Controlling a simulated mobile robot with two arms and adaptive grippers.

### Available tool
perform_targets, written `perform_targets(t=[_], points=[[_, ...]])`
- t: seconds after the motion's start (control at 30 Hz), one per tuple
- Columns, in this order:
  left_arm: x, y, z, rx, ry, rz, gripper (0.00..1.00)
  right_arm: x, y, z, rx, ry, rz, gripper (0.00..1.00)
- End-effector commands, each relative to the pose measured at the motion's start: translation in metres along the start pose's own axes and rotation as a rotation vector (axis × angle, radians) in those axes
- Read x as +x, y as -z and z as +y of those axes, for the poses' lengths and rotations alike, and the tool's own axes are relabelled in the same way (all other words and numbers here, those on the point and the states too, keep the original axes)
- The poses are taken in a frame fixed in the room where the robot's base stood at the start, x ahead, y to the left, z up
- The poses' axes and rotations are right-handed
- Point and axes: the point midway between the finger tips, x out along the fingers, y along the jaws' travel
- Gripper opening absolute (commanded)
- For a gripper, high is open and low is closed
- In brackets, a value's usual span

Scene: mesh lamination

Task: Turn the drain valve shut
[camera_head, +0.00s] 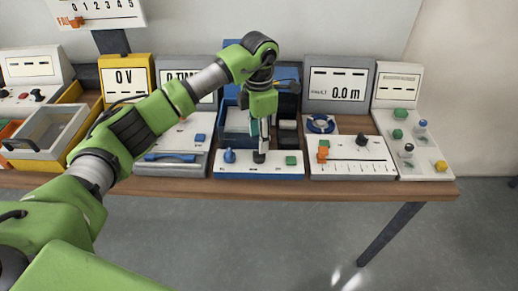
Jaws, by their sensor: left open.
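My left arm comes in from the left and my left gripper (260,153) points straight down over the middle station's white, blue-edged panel (240,168). Its fingers are open, just at or above a small dark part on that panel; I cannot tell whether they touch it. A blue knob (229,156) stands to the left of the fingertips and a green button (291,160) to the right. Which of these controls is the drain valve cannot be read, as the labels are too small. The gripper partly hides the blue unit behind it. My right gripper is not in view.
To the right is a station with an orange lever (323,150), a blue ring (321,124) and a 0.0 m display (340,88). A panel with several coloured knobs (411,151) stands at the table's right end. A clear-topped bin (47,132) is at left.

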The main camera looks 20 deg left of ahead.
Motion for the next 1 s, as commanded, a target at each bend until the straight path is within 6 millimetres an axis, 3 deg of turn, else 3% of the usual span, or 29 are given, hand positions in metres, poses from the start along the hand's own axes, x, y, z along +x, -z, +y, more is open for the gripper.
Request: perform_targets(t=[0.3,0.5,0.77,0.9,1.0], points=[[0.054,-0.001,-0.001,0.001,0.003,0.0,0.42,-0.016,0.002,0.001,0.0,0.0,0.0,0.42],[0.067,0.0,-0.001,0.001,0.001,-0.001,0.42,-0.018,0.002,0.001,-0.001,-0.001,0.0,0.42],[0.068,-0.001,-0.001,0.001,0.001,-0.002,0.42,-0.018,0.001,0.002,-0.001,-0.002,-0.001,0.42],[0.068,-0.001,-0.001,0.002,0.001,-0.002,0.06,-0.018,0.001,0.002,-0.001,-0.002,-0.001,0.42],[0.068,-0.001,-0.001,0.002,0.001,-0.002,0.04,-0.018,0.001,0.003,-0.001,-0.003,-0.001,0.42]])
